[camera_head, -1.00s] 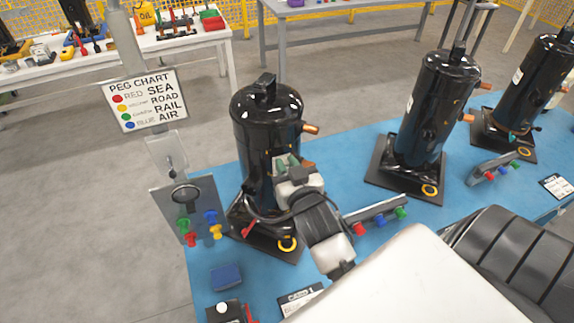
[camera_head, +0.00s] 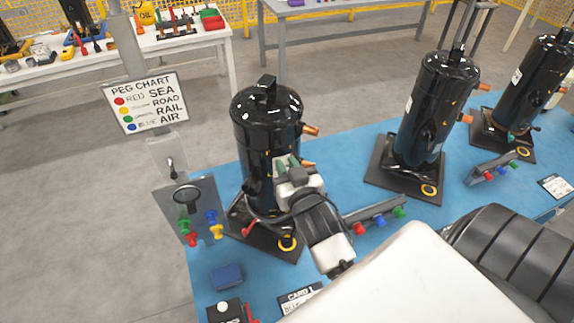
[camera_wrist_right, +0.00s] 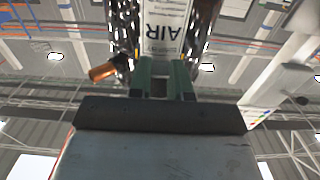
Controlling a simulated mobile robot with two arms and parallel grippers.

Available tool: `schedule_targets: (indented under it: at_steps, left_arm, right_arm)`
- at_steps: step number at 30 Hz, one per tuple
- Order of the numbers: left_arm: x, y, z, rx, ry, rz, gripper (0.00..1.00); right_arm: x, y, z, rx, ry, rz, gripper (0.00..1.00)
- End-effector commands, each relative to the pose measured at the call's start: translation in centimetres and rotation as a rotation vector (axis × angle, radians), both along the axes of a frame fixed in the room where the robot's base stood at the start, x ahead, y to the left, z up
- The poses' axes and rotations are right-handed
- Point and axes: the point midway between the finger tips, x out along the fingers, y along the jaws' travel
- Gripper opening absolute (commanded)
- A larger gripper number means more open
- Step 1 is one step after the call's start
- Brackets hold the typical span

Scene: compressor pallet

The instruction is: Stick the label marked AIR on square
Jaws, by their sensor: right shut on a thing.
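The label marked AIR (camera_wrist_right: 165,28) is white with dark print and shows in the right wrist view, upside down in the picture and roughly straight. It lies at the front of the shiny black compressor (camera_wrist_right: 122,30), which is the nearest one in the head view (camera_head: 268,120). My right gripper (camera_head: 288,170) is at this compressor's front; in the right wrist view its green fingers (camera_wrist_right: 163,82) are shut on the label's near edge. Whether the label's far part touches the shell I cannot tell. My left gripper is not in view.
A peg chart sign (camera_head: 147,102) stands left of the compressor, above a panel with coloured pegs (camera_head: 190,210). A rail with pegs (camera_head: 377,215) lies to the right on the blue table (camera_head: 335,170). Two more compressors stand further right. A blue block (camera_head: 227,276) lies in front.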

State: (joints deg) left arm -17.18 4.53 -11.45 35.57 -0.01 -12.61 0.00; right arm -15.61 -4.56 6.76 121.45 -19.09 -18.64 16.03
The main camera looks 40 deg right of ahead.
Motion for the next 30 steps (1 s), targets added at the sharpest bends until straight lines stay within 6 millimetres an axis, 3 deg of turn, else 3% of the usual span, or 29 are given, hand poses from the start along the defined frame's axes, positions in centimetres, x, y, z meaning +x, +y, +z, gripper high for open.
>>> schedule_targets:
  at_steps: [30]
  left_arm:
    - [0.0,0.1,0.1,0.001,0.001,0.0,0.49]
  right_arm:
    - [1.0,-0.2,0.0,-0.001,-0.001,0.0,0.0]
